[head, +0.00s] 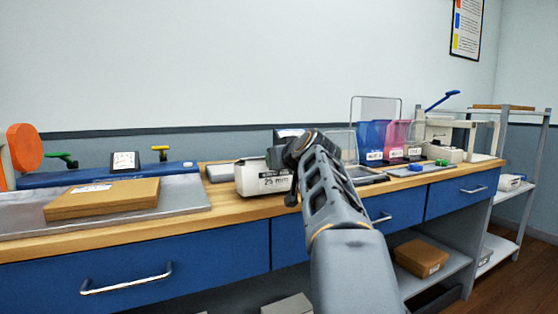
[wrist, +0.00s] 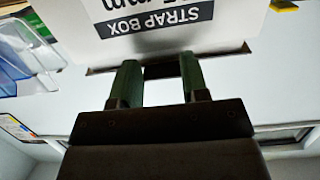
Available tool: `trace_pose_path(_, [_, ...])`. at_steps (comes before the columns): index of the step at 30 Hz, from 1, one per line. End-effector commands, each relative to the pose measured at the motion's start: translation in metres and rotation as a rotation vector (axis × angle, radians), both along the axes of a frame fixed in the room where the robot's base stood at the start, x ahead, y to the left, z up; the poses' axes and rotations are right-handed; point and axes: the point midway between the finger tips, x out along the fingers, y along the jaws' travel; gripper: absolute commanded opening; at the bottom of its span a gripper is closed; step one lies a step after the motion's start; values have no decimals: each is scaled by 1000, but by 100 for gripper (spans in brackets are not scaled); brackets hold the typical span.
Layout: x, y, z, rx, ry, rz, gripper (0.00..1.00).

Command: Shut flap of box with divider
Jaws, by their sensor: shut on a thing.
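In the wrist view the white panel with the "STRAP BOX" label (wrist: 155,22) is upside down and fills the top middle. My gripper (wrist: 162,68) has its two green fingers at the edge of this panel, shut on what looks like the box's flap, with the fingers some way apart. In the head view my gripper (head: 292,150) is at the box's right side and hides part of it. The divider and the box's inside are hidden.
A brown carton (head: 103,198) lies on the metal plate at left, beside a blue sealer (head: 110,174). Blue (head: 372,138) and pink (head: 397,136) bins stand behind, right of my arm. A shelf rack (head: 505,180) stands at far right. Drawer handles jut from the counter front.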

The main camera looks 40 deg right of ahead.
Motion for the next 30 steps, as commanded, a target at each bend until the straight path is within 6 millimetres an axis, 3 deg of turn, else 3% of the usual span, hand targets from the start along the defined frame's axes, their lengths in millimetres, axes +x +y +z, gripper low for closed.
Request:
trace_pose_path(6, [1,-1,-5,4,11,1,0])
trace_pose_path(7, [1,-1,-5,4,11,1,42])
trace_pose_path(15, [1,1,-2,2,5,2,68])
trace_pose_path(24, [-2,2,1,0,1,1,68])
trace_pose_path(30, [-29,7,9,-2,-1,-2,68])
